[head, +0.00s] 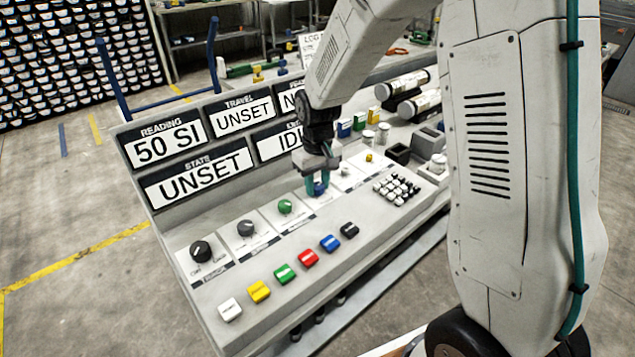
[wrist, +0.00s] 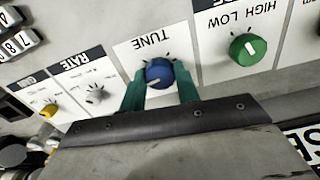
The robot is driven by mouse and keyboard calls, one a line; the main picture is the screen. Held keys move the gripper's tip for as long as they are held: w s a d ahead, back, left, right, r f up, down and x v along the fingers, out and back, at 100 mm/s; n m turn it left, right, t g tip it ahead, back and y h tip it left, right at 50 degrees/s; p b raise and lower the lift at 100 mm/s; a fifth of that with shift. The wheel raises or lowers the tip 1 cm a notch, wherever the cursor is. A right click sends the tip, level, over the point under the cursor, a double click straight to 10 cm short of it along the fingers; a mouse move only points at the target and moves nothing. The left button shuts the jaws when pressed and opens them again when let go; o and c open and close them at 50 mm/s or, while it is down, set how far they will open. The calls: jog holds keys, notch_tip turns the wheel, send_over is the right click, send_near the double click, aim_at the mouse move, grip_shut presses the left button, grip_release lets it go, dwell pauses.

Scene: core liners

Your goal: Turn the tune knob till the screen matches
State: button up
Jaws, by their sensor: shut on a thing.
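My gripper (wrist: 160,93) is shut on the blue tune knob (wrist: 159,73), with a teal finger on each side of it. The knob's white pointer mark points to the lower left in the wrist view, where the panel lettering is upside down. The reading screen (head: 171,147) shows "50 SI". The state screen (head: 196,176) and the travel screen (head: 243,115) both show "UNSET". Another screen (head: 291,139) shows "IDL", its rest hidden by my arm.
A green high-low knob (wrist: 248,47) is beside the tune knob; a white rate knob (wrist: 97,95) is on its other side. A row of coloured buttons (head: 308,258) runs along the console's front. A keypad (head: 397,188) and cylinders (head: 404,82) are to the right.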

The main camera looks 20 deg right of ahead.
aim_at(317, 185)
jog(key=o, duration=1)
jog(key=shift+c, duration=0.2)
notch_tip(317, 185, up, 8)
jog(key=shift+f, duration=0.1)
